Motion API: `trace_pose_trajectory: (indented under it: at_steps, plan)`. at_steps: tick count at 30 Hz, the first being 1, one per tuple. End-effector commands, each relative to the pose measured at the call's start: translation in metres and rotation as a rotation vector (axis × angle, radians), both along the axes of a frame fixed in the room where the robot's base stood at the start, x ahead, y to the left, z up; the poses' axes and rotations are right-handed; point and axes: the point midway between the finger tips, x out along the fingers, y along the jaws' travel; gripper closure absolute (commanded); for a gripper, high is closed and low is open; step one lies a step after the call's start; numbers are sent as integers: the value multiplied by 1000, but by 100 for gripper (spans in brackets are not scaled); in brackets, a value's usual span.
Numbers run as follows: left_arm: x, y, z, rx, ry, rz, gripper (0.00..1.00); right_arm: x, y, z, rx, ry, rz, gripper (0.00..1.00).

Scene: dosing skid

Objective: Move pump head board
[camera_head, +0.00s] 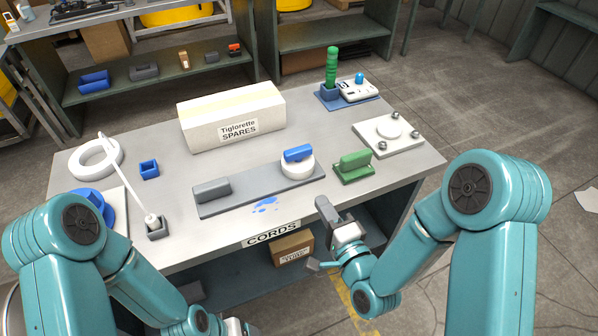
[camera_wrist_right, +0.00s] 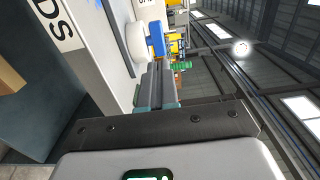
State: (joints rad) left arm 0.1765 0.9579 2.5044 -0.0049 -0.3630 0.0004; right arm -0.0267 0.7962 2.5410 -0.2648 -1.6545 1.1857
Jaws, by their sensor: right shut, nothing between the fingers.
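A flat grey board (camera_head: 255,188) lies on the table, with a raised grey block handle (camera_head: 211,190) at its left end. A round white pump head (camera_head: 297,167) with a blue grip (camera_head: 298,153) sits on its right end. The white part (camera_wrist_right: 132,44) and blue grip (camera_wrist_right: 156,40) also show in the right wrist view. My right gripper (camera_head: 323,204) is shut and empty at the table's front edge, in front of the board's right end and apart from it. My left gripper (camera_head: 238,327) is only partly in view at the bottom; its fingers are hidden.
A green handled block (camera_head: 353,168) stands right of the board. A white plate with knobs (camera_head: 389,134) lies farther right. The long SPARES box (camera_head: 230,118) stands behind. A small blue holder (camera_head: 149,169) and a grey socket with a white nozzle (camera_head: 154,227) are at left. Blue spill marks (camera_head: 264,204) lie in front.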

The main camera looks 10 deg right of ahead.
Motion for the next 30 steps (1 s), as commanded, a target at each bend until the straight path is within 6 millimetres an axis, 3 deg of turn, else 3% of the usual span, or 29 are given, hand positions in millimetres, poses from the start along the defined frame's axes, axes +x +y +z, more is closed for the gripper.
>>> trace_pose_trajectory:
  at_steps: [5,21,30]
  plan:
    - [0,0,3,0,0,-1,23,13,5,0,0,-3,6,100]
    - [0,0,26,0,0,-1,23,115,39,0,1,-2,2,100]
    - [0,0,28,0,0,0,23,133,46,-2,0,0,2,100]
